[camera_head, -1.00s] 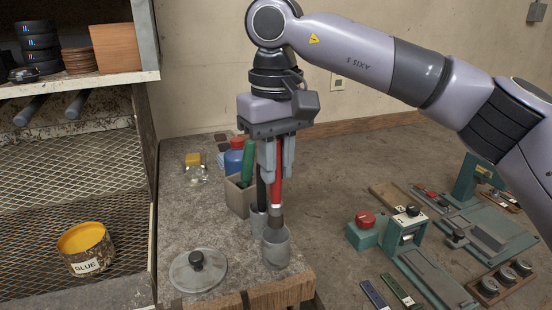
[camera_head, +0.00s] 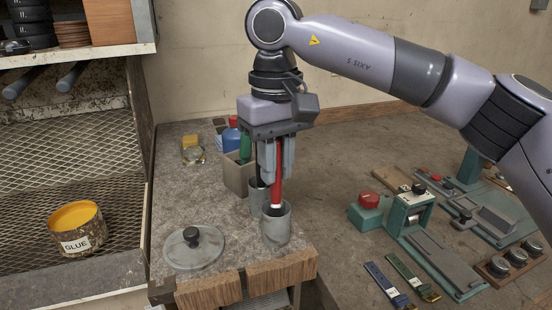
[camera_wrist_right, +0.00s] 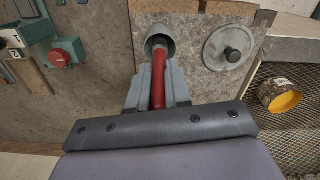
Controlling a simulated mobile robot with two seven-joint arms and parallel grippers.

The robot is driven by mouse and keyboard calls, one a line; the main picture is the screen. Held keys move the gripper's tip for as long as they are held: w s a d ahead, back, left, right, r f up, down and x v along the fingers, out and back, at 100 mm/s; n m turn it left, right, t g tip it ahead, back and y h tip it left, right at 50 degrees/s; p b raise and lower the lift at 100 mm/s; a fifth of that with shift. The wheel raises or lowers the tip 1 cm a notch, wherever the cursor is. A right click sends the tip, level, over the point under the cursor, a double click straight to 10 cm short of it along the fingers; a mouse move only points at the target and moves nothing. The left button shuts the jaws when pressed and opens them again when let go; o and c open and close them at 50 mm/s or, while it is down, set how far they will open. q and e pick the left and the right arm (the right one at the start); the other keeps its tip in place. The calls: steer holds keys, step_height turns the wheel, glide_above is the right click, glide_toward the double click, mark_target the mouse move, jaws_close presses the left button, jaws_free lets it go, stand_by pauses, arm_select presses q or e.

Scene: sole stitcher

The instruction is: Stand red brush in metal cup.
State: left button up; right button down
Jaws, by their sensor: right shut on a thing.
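My right gripper (camera_head: 276,172) points down and is shut on the red brush (camera_head: 277,187). The brush is upright, and its lower end is inside the mouth of the front metal cup (camera_head: 277,230). In the right wrist view the red handle (camera_wrist_right: 158,85) runs between the fingers into the round cup (camera_wrist_right: 160,42). The cup stands on the bench near its front edge. The brush's lower tip is hidden by the cup wall, so I cannot tell whether it touches the bottom. My left gripper is not in view.
A second metal cup (camera_head: 258,196) with a black-handled tool stands just behind. A round lid (camera_head: 194,248) with a black knob lies to the left. A box (camera_head: 238,177) with a green item is behind. A glue tin (camera_head: 77,228) sits in the left rack. Machine parts (camera_head: 430,245) lie at right.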

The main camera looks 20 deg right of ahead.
steer(key=c, duration=1)
jaws_free()
steer(key=shift+r, duration=0.1)
step_height(320, 180, up, 7)
